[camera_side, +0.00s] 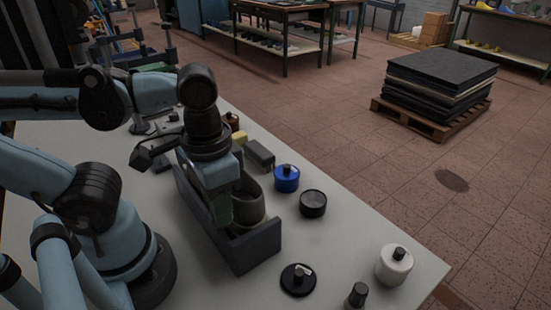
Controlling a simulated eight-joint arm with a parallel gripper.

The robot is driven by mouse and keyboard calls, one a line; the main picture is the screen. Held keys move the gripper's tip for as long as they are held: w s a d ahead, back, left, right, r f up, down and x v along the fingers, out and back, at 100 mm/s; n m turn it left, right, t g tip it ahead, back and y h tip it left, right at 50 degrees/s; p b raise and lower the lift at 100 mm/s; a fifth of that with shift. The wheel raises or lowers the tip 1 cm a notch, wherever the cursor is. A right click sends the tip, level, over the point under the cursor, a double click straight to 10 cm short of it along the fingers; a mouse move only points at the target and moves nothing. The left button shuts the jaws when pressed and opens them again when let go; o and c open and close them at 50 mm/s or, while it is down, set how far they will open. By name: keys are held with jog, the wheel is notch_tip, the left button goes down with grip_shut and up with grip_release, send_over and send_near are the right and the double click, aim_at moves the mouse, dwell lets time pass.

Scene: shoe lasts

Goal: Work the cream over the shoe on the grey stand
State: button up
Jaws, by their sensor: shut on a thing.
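My gripper (222,190) points down over an open dark grey box (256,247) on the white table. It is shut on a narrow greenish piece (223,210), seen only in part; I cannot tell what it is. Its lower end is inside the box outline, and contact with the box is unclear. A dark shape (142,156), possibly a shoe on a stand, is left of the box, partly behind my arm. I cannot make out a grey stand.
A round grey container (249,208) stands in the box. A blue jar (286,179), a black jar (312,204), a white bottle (393,266) and a small black bottle (357,295) stand to the right. A grey block (260,155) and yellow block (239,138) lie behind.

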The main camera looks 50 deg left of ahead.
jog(key=shift+w, duration=0.5)
jog(key=shift+a, duration=0.1)
jog(key=shift+a, duration=3.9)
jog(key=shift+d, duration=4)
jog(key=shift+s+r, duration=0.35)
jog(key=shift+r, duration=0.65)
jog(key=shift+s+r, duration=0.35)
jog(key=shift+r, duration=0.65)
jog(key=shift+s+r, duration=0.35)
jog(key=shift+r, duration=0.65)
